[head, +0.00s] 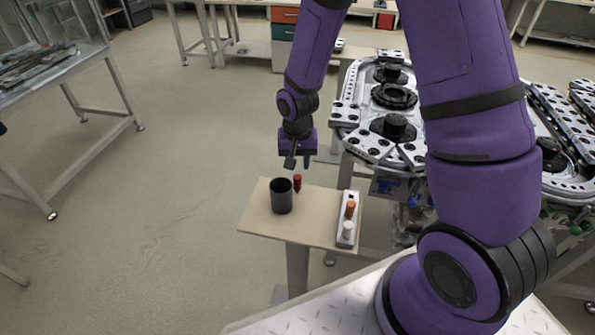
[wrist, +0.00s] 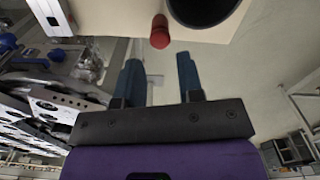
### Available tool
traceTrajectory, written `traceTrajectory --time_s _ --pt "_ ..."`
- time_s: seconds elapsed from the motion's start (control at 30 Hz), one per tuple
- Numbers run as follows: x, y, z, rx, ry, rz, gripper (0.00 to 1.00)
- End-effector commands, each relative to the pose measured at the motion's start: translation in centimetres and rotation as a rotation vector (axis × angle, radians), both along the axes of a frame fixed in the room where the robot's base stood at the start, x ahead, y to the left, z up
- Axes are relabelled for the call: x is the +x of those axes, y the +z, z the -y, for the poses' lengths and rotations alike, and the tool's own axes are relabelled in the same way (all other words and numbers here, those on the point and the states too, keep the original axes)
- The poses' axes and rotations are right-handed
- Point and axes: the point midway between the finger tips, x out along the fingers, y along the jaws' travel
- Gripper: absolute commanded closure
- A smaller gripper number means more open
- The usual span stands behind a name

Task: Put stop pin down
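A red pin (head: 297,184) is at the small beige side table (head: 262,218), close to the dark cup (head: 282,196) on its right. The red pin also shows in the wrist view (wrist: 160,31), near the table edge and just beyond my fingertips. My gripper (head: 298,163) is above the far edge of the table, over the red pin. In the wrist view my gripper (wrist: 159,59) has its two blue-grey fingers apart with nothing between them. An orange pin (head: 350,209) and a white pin (head: 347,229) stand in a pale holder (head: 344,240) at the table's right.
The ring track (head: 345,112) with black parts stands behind and right of the side table. A metal-framed table (head: 100,75) is at the left. The dark cup shows at the top of the wrist view (wrist: 203,10). The floor left of the side table is clear.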

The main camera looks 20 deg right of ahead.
Motion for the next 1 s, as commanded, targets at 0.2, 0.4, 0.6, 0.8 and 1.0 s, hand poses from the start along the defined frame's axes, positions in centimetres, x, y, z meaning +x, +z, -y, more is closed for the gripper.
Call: traceTrajectory --time_s 0.2,0.4,0.6,0.8,1.0 --pt "0.0 3.7 0.0 0.001 0.000 0.004 0.65" --pt "0.0 5.9 0.0 0.000 0.001 0.002 0.65" --pt "0.0 6.7 0.0 0.000 0.000 0.000 0.65" --pt "-0.2 8.5 0.4 -0.003 0.013 0.021 0.65" --pt "-1.8 14.5 1.8 -0.018 0.061 0.091 0.65"
